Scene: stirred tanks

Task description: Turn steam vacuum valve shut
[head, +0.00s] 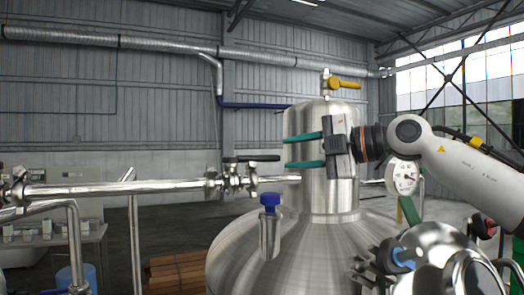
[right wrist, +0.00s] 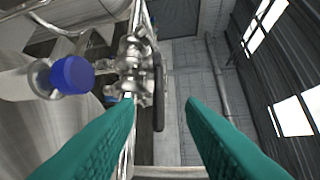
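A steel valve (head: 233,178) with a black lever handle (head: 258,158) sits on the horizontal pipe left of the tank dome. The handle lies about level along the pipe. No label shows which valve is the steam vacuum one. My right gripper (head: 287,152) is open and empty, in front of the dome, its teal fingers pointing left toward the handle. In the right wrist view the valve (right wrist: 132,65) and its black handle (right wrist: 158,90) appear beyond and between the open fingertips (right wrist: 160,102), apart from them. My left gripper is not in view.
The steel tank dome (head: 338,190) stands behind my right gripper. A yellow-handled valve (head: 343,85) tops it. A blue-capped fitting (head: 269,200) rises below the gripper and shows in the wrist view (right wrist: 72,75). A gauge (head: 403,177) and shiny fittings crowd the right.

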